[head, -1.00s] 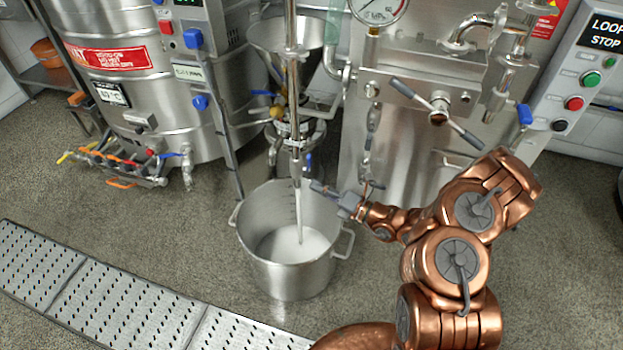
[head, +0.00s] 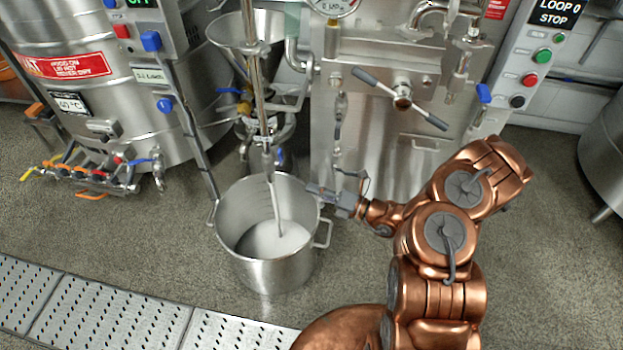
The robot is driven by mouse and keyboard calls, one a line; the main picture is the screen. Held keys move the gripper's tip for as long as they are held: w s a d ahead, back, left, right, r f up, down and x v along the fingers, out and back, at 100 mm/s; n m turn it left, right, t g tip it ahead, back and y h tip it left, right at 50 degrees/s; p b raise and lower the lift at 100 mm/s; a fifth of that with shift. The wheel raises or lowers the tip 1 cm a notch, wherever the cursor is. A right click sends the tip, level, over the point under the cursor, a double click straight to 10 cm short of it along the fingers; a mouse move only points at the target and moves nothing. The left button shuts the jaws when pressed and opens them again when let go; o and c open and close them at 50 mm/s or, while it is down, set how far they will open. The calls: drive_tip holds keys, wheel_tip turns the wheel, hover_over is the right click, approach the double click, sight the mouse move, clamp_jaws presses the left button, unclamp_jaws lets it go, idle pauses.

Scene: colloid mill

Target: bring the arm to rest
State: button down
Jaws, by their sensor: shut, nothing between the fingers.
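My copper-coloured arm (head: 440,245) reaches in from the bottom right of the head view, bent, with its end pointing left. My gripper (head: 312,188), grey and small, is shut and empty. In the picture it lies over the right rim of the steel pot, above the pot's right handle; I cannot tell whether it touches the pot. The steel pot (head: 262,268) stands on the floor with white liquid inside, and a stream runs into it from the pipe above.
Behind the gripper stands a steel cabinet (head: 375,150) with a T-handle (head: 402,97) and a gauge. A funnel (head: 243,30) and a large tank (head: 85,110) stand to the left. A perforated floor grate (head: 105,310) runs along the front left. Speckled floor is free on the right.

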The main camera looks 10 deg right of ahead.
drive_tip(key=s+a+r+n+g+y, duration=0.1)
drive_tip(key=s+a+r+n+g, duration=0.45)
drive_tip(key=r+n, duration=0.3)
drive_tip(key=s+a+r+n+g+y, duration=0.1)
drive_tip(key=s+a+r+n+g, duration=0.5)
drive_tip(key=n, duration=0.3)
drive_tip(key=s+d+r+n+g+h, duration=0.25)
drive_tip(key=s+n+h, duration=0.25)
drive_tip(key=s+n, duration=0.25)
drive_tip(key=s+d+r+n+g+h, duration=0.1)
drive_tip(key=s+r+n+g+h, duration=0.15)
drive_tip(key=s+n+h, duration=0.4)
drive_tip(key=s+d+r+n+t+h, duration=0.25)
drive_tip(key=s+d+n+h, duration=0.45)
drive_tip(key=d, duration=0.6)
wheel_tip(320, 180, up, 26)
drive_tip(key=s+t+p, duration=0.1)
drive_tip(key=p, duration=2.4)
drive_tip(key=shift+s+d+f+y, duration=0.15)
drive_tip(key=shift+s+f+y, duration=0.1)
drive_tip(key=shift+s+y, duration=0.15)
